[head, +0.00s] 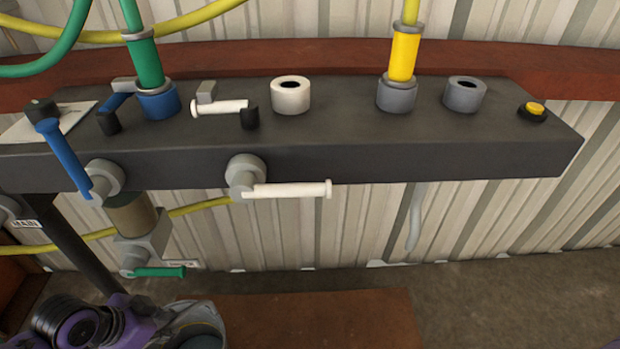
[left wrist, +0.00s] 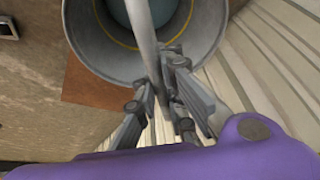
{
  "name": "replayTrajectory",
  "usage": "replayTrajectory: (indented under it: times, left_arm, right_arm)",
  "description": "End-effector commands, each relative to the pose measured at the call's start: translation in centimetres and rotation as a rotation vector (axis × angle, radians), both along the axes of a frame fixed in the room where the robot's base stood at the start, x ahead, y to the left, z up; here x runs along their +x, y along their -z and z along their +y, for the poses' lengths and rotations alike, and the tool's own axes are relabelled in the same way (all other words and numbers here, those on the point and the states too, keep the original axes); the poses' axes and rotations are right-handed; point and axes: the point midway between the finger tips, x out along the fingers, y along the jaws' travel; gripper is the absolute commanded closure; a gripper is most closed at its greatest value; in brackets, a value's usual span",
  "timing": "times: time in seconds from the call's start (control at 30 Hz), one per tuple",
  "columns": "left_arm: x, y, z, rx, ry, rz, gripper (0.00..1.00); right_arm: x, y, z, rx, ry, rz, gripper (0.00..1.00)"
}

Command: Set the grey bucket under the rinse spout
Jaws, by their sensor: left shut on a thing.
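The grey bucket (left wrist: 203,38) is at the top of the left wrist view, seen from above into its open mouth. A thin yellow line runs around its inside, and the inside looks bluish at the middle. A pale grey bar, which looks like its handle (left wrist: 143,32), crosses the mouth. My left gripper (left wrist: 163,76) is shut on this handle. In the head view only part of my purple left arm shows at the bottom left; I cannot tell the bucket there. My right gripper is not in view.
A dark bench (head: 350,150) crosses the head view, with a white port (head: 290,95), a grey port (head: 464,94), hoses and a yellow button (head: 536,107). Valve levers stick out in front, including a white one (head: 290,190). A brown mat (head: 310,318) lies on the floor.

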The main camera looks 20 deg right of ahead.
Motion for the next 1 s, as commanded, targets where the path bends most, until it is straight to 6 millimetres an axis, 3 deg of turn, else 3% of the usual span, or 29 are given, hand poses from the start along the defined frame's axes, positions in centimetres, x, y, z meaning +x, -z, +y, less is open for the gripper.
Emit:
replayTrajectory:
  times: [0.17,0.4,0.8,0.83,0.97,1.0]
  left_arm:
    - [0.8,0.7,0.2,-0.002,0.000,-0.005,1.00]
    - [0.9,4.0,0.3,-0.002,0.001,-0.001,1.00]
    - [1.0,4.1,0.3,-0.002,0.001,-0.006,1.00]
    - [0.8,4.3,0.4,0.001,0.001,-0.002,0.89]
    - [0.8,4.3,0.4,0.001,0.001,-0.002,0.72]
    - [0.8,4.3,0.4,0.001,0.001,-0.002,0.71]
  right_arm:
    - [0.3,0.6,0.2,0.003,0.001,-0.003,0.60]
    - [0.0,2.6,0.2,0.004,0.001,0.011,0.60]
    - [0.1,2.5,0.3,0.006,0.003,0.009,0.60]
    - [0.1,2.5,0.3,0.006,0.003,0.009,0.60]
    - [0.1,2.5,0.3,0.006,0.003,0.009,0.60]
    - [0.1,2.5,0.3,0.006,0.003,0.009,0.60]
